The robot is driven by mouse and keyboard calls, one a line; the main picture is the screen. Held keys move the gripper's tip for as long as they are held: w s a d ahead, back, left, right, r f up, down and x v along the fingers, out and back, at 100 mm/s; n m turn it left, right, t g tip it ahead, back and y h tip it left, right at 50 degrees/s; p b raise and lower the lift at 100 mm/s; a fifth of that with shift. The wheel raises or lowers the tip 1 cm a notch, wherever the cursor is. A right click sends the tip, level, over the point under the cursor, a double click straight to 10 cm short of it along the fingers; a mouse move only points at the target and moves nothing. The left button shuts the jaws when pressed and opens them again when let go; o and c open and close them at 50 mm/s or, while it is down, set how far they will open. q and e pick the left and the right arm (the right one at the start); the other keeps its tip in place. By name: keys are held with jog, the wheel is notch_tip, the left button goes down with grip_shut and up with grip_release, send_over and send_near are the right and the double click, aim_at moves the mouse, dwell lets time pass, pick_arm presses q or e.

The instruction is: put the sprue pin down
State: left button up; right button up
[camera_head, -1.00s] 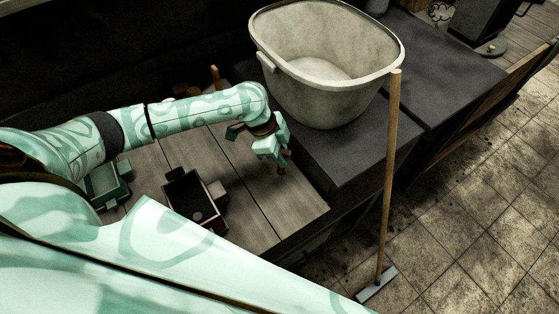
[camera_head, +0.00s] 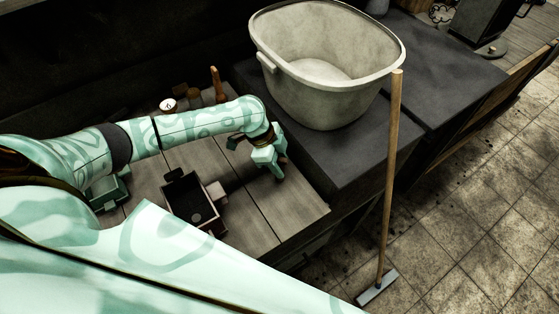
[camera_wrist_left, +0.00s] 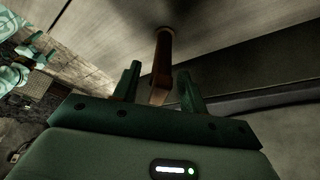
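The brown sprue pin (camera_wrist_left: 163,62) shows in the left wrist view, its far end against the wooden worktop and its near end between my fingers. My left gripper (camera_wrist_left: 160,92) is open around it, with a gap on both sides of the pin. In the head view my left gripper (camera_head: 268,168) is low over the right part of the worktop, and the pin (camera_head: 283,159) is mostly hidden behind the fingers. A teal part that looks like my right gripper (camera_wrist_left: 36,62) shows small at the left of the wrist view; its fingers are unclear.
The wooden worktop (camera_head: 247,209) holds a dark open box (camera_head: 180,191) left of the gripper. A small round pot (camera_head: 167,106) and brown wooden tools (camera_head: 217,84) stand behind the arm. A large pale tub (camera_head: 318,95) stands on the dark bench to the right. A long-handled tool (camera_head: 390,180) leans there.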

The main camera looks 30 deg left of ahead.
pick_arm(q)
jog(key=shift+r, duration=0.1)
jog(key=shift+a+r, duration=0.15)
jog(key=shift+r, duration=0.2)
jog(key=p+v, duration=0.2)
jog(key=v, duration=0.9)
jog(key=shift+a+r, duration=0.1)
